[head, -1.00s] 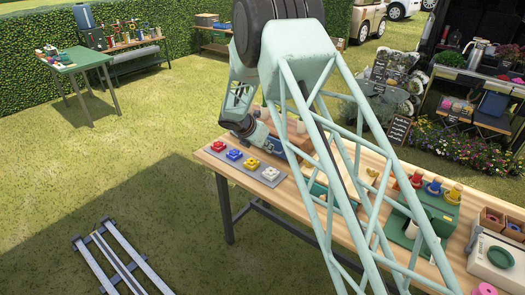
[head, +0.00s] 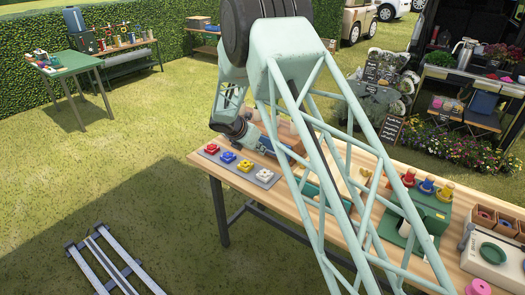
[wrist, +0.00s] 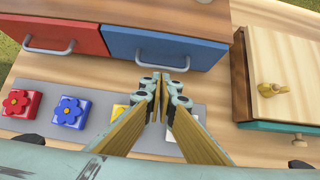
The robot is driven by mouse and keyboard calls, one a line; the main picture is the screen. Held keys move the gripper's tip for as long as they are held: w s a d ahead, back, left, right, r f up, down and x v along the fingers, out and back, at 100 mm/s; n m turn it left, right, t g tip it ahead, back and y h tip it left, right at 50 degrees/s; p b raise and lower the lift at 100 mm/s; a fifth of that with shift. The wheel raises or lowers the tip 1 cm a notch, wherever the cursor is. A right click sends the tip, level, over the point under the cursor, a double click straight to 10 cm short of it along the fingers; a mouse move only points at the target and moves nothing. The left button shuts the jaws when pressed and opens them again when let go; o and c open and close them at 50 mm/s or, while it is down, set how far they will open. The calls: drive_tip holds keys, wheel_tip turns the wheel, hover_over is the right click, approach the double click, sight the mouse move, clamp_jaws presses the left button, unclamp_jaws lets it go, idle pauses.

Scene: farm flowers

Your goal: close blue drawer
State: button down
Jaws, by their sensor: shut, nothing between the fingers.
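The blue drawer (wrist: 160,47), with a grey bar handle (wrist: 172,60), is at the top middle of the wrist view. It sits beside the red drawer (wrist: 60,20) in a wooden cabinet. The blue front looks nearly level with the red one; any small gap is hard to tell. My gripper (wrist: 168,82) is shut and empty. Its fingertips are in front of the blue drawer, just below the handle in the picture; I cannot tell if they touch. In the head view, my arm hides most of the cabinet.
A grey strip (wrist: 105,101) with flower buttons lies below my gripper: a red (wrist: 19,103), a blue (wrist: 69,111) and a partly hidden yellow one. A wooden box (wrist: 279,65) with a gold knob and a green drawer (wrist: 290,128) stands at right.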

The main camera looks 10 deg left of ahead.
drive_tip(key=p+v, duration=0.1)
drive_tip(key=v, duration=1)
drive_tip(key=shift+s+f, duration=0.2)
drive_tip(key=shift+s, duration=0.25)
drive_tip(key=shift+r, duration=0.1)
